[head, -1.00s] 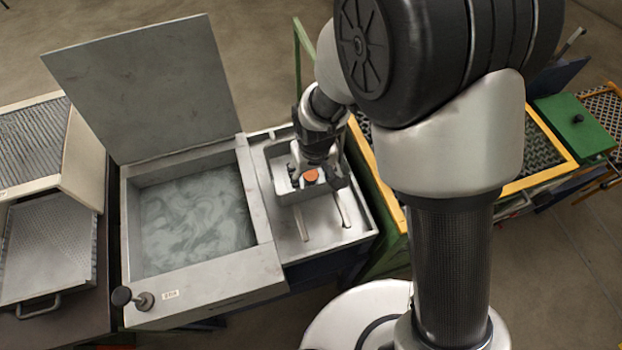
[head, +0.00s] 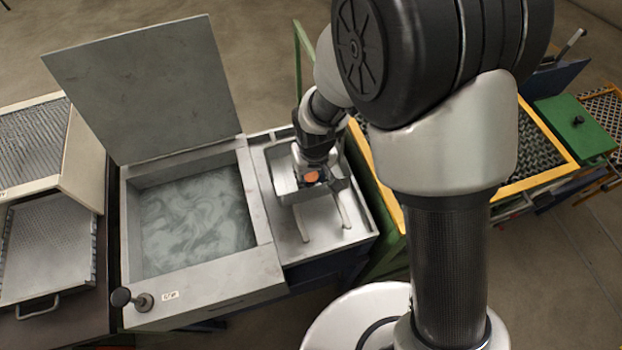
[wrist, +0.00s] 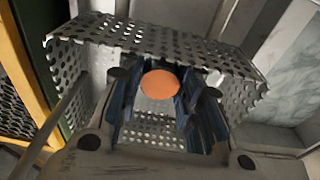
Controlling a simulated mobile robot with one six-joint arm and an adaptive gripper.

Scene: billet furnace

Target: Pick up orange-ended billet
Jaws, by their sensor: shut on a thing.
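The orange-ended billet (head: 312,177) stands with its orange end up in a small metal basket (head: 292,196). In the wrist view the orange end (wrist: 160,84) shows as a disc between my fingers, and the rest of the billet is hidden. My gripper (head: 314,172) is lowered into the basket, pointing down, and is shut on the billet. Its blue-faced fingers (wrist: 155,108) lie on both sides of the billet. The basket's perforated wall (wrist: 160,50) shows behind them in the wrist view.
The basket stands on a metal tray (head: 335,236) with rails. To its left is an open bath (head: 195,220) of cloudy grey liquid with a raised lid (head: 145,90). A yellow-framed mesh table (head: 545,130) and a green box (head: 575,125) lie to the right.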

